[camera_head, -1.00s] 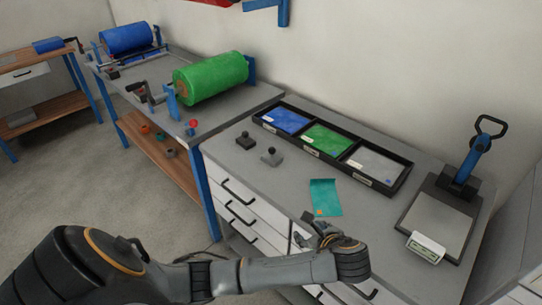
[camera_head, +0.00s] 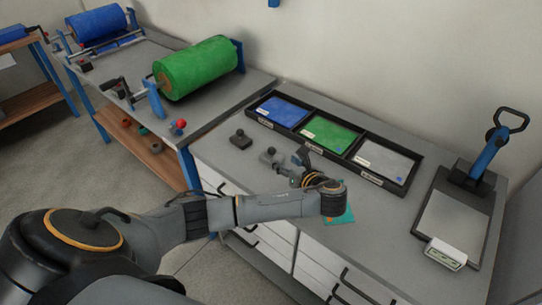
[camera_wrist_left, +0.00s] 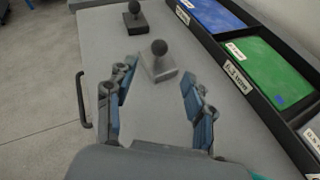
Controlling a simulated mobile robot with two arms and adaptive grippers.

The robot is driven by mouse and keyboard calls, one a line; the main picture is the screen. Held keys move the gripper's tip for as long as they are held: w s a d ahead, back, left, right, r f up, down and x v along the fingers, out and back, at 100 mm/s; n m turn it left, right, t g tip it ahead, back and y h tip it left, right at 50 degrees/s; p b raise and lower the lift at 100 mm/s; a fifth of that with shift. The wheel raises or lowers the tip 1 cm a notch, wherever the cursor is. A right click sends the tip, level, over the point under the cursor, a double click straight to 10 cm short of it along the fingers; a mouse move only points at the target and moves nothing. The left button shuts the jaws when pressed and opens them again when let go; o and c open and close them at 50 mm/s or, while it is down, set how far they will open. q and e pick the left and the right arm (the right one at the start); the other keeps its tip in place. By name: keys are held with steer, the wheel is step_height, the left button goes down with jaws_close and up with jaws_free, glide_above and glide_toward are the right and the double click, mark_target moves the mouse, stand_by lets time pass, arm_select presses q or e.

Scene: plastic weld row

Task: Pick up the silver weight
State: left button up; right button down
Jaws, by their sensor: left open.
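The silver weight (camera_wrist_left: 159,63), a square grey block with a round knob, stands upright on the grey counter; in the head view the silver weight (camera_head: 269,156) is just left of my left gripper. My left gripper (camera_head: 287,164) is open and empty. In the left wrist view its two fingers (camera_wrist_left: 158,88) are spread on either side of the space in front of the weight, which lies just beyond the fingertips. A darker weight (camera_head: 240,140) stands behind it to the left, and this dark weight also shows in the left wrist view (camera_wrist_left: 135,20). My right gripper is not in view.
A black tray (camera_head: 343,158) with blue, green and grey sheets lies along the wall side, right of the gripper. A teal sheet (camera_head: 345,216) lies partly under my arm. A scale or press (camera_head: 455,221) stands at the right. The counter's front edge is near.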

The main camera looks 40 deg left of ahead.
mark_target(274, 152)
arm_select(q)
steer(key=x, duration=0.2)
steer(key=shift+w+a+f, duration=0.15)
steer(key=shift+a, duration=0.15)
steer(key=shift+w+a+f, duration=0.15)
steer(key=shift+w+a, duration=0.15)
steer(key=shift+a, duration=0.2)
steer(key=x, duration=0.4)
steer(key=shift+a+f, duration=0.1)
steer(key=shift+a, duration=0.25)
steer(key=shift+d, duration=0.1)
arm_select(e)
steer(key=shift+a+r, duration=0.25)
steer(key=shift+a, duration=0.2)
arm_select(q)
steer(key=c, duration=0.3)
jaws_close()
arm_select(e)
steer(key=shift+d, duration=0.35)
